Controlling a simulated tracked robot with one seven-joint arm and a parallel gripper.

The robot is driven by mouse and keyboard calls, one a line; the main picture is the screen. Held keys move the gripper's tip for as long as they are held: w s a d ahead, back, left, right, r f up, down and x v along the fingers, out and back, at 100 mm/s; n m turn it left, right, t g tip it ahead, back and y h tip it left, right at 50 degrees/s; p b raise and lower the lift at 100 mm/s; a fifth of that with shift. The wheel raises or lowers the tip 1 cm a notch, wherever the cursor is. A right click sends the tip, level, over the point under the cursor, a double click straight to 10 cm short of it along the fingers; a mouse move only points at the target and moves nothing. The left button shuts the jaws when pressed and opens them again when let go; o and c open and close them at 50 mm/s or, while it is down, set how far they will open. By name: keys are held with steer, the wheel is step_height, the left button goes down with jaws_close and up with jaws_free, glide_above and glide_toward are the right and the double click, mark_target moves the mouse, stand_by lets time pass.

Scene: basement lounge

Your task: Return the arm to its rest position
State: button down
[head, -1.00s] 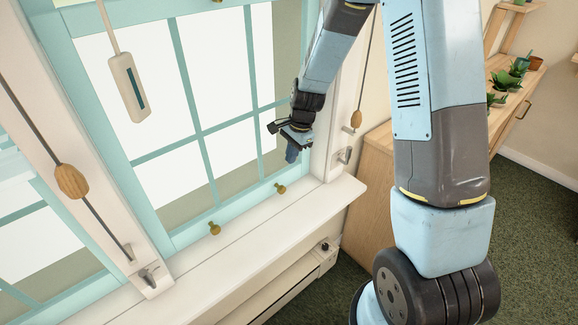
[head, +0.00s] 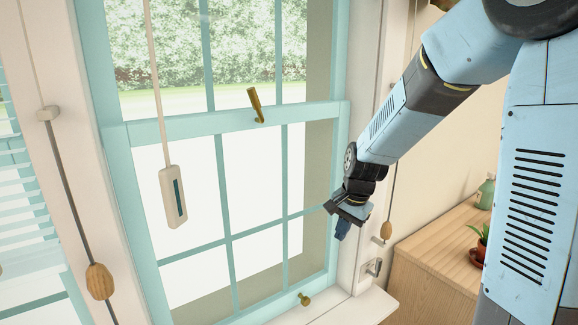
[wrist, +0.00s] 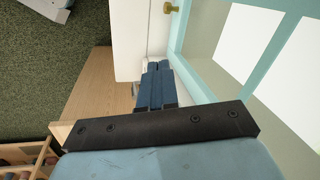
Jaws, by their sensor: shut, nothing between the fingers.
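My gripper (head: 343,228) hangs in front of the right edge of the teal window, above the sill, with its fingers pointing down. In the wrist view its blue fingers (wrist: 155,88) lie together with nothing between them. My arm comes down to it from the upper right of the head view and is bent. The teal sash window (head: 225,150) stands behind and to the left of the gripper. I cannot tell how far the gripper is from the frame.
A white sill (head: 345,308) runs below the window. A wooden cabinet (head: 430,265) with a potted plant (head: 481,240) stands at the right. Green carpet (wrist: 50,60) shows in the wrist view.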

steer(key=s+d+r+n+t+h, duration=0.1)
steer(key=s+d+r+n+t, duration=0.1)
steer(key=s+d+r, duration=0.3)
steer(key=s+d+r+n+t, duration=0.1)
steer(key=s+d+r+n, duration=0.3)
steer(key=s+r, duration=0.7)
steer(key=s+n, duration=0.1)
steer(key=s, duration=0.4)
steer(key=shift+s+d+r+n+t+h, duration=0.15)
steer(key=shift+s+d+n+t+h, duration=0.15)
steer(key=shift+s+d+t+h, duration=0.1)
